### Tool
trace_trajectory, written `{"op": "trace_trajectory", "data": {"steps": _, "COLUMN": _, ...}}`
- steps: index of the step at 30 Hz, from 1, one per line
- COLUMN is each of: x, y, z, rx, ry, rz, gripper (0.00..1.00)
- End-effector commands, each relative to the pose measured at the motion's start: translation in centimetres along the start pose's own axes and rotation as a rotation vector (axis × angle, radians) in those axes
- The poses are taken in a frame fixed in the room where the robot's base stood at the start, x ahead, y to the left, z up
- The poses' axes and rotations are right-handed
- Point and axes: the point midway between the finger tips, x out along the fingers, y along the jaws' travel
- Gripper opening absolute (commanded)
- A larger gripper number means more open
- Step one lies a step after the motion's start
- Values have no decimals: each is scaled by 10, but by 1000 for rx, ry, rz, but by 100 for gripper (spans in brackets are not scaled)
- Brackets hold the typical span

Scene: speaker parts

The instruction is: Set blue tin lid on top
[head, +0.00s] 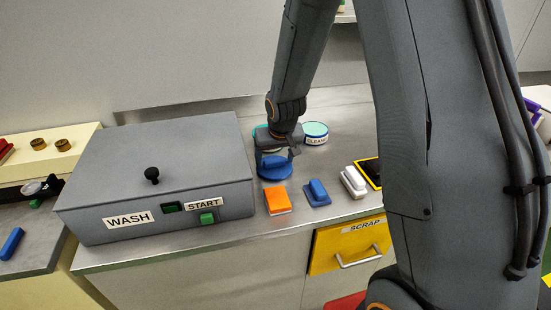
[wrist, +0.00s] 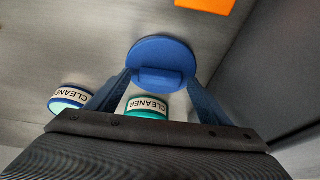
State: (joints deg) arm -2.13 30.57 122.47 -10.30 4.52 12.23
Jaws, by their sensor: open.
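The blue tin lid (wrist: 160,52) is a round disc with a raised bar handle, seen in the middle of the wrist view. In the head view the blue lid (head: 275,170) is low at the counter, behind the orange block. My gripper (wrist: 160,80) is open, with one finger on each side of the lid's handle; I cannot tell whether they touch it. In the head view my gripper (head: 274,153) hides part of the lid. One cleaner tin (head: 315,133) stands to the right behind the gripper. A teal cleaner tin (wrist: 147,107) shows between my fingers, partly hidden.
The grey wash box (head: 150,180) stands close on the left. An orange block (head: 277,200), a blue handled block (head: 317,193) and a white handled block (head: 353,182) sit along the front. A yellow scrap drawer (head: 348,245) is below the counter (head: 235,238).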

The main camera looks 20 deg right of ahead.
Motion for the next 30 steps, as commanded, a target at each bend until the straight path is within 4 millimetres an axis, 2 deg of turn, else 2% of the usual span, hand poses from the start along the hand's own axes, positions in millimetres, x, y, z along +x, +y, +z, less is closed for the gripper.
{"op": "trace_trajectory", "data": {"steps": 5, "x": -12, "y": 0, "z": -2, "rx": 1, "ry": 4, "rz": 0, "gripper": 73}}
{"op": "trace_trajectory", "data": {"steps": 21, "x": -97, "y": 0, "z": -2, "rx": 0, "ry": 4, "rz": 0, "gripper": 73}}
{"op": "trace_trajectory", "data": {"steps": 30, "x": -121, "y": 1, "z": 3, "rx": 0, "ry": -6, "rz": 0, "gripper": 73}}
